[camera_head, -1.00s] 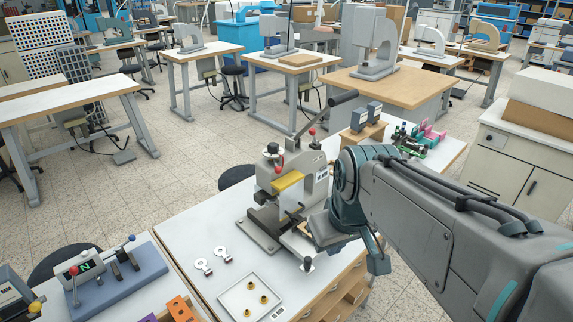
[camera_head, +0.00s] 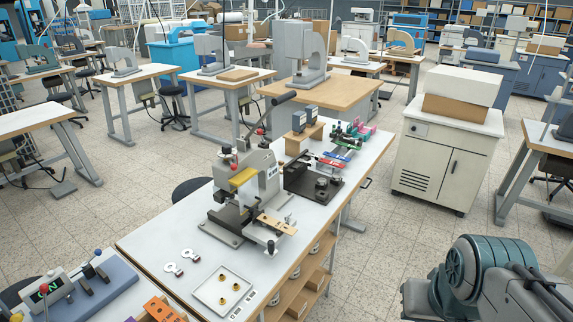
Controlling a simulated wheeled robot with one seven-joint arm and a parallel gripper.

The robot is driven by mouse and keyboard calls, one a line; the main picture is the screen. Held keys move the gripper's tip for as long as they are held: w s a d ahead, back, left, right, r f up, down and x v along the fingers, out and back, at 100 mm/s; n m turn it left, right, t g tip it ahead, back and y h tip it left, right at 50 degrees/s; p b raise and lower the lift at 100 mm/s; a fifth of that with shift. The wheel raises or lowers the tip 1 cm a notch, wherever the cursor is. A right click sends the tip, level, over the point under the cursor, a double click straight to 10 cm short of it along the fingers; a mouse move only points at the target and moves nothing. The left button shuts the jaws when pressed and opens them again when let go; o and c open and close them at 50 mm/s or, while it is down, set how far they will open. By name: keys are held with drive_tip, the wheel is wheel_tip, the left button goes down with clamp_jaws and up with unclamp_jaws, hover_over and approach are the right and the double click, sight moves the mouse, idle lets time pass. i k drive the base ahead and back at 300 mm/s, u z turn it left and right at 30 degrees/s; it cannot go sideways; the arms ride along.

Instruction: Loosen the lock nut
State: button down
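The grey foil stamping press (camera_head: 264,180) stands on the white table, with a black-gripped lever (camera_head: 284,98) rising at its back. It has a yellow part (camera_head: 243,175) on its front and a dark knob with a red tip (camera_head: 227,151) on top. A tan strip (camera_head: 275,224) extends from its front right, near a small black-topped post (camera_head: 271,246). The lock nut is too small to tell apart from the other fittings. My gripper is not in view; only part of my arm shows at the lower right, apart from the press.
A white tray (camera_head: 205,295) with brass pieces and two ring-ended parts (camera_head: 174,268) lie at the table's front left. A dark fixture (camera_head: 323,188) stands right of the press. A control box (camera_head: 47,291) is at lower left. Floor (camera_head: 385,225) is clear right of the table.

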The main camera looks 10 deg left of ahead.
sight(234, 167)
drive_tip(key=z, duration=0.2)
drive_tip(key=i, duration=0.5)
drive_tip(key=u, duration=0.5)
drive_tip(key=i, duration=0.75)
drive_tip(key=u, duration=0.85)
